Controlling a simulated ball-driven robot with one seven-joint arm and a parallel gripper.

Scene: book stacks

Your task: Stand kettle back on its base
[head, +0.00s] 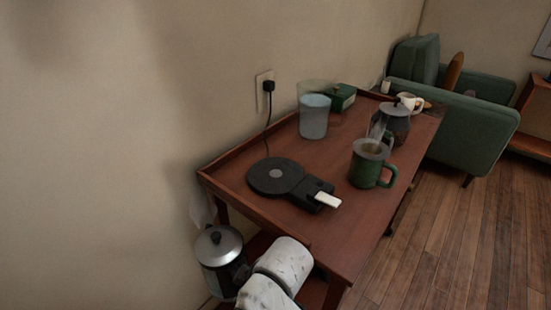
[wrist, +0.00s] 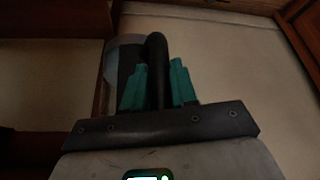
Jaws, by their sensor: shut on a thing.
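The kettle (head: 220,250), dark with a silvery lid and black knob, hangs about upright beyond the table's near left end, apart from the base. My gripper (wrist: 157,66) has its teal fingers shut on the kettle's black handle (wrist: 157,48); the kettle's body (wrist: 121,60) shows partly behind them in the wrist view. In the head view my pale arm hides the fingers and part of the kettle. The kettle's base (head: 262,180) is a black round plate, empty, on the wooden table (head: 240,200), with a black block and a white tab on its right.
A clear pitcher (head: 313,118) stands behind the base, and a green mug (head: 367,165) to its right. A dark pot (head: 395,124), a green box (head: 343,97) and a white jug (head: 408,103) stand farther back. A cord (head: 267,125) runs up to the wall outlet (head: 264,80). The table has a raised rim.

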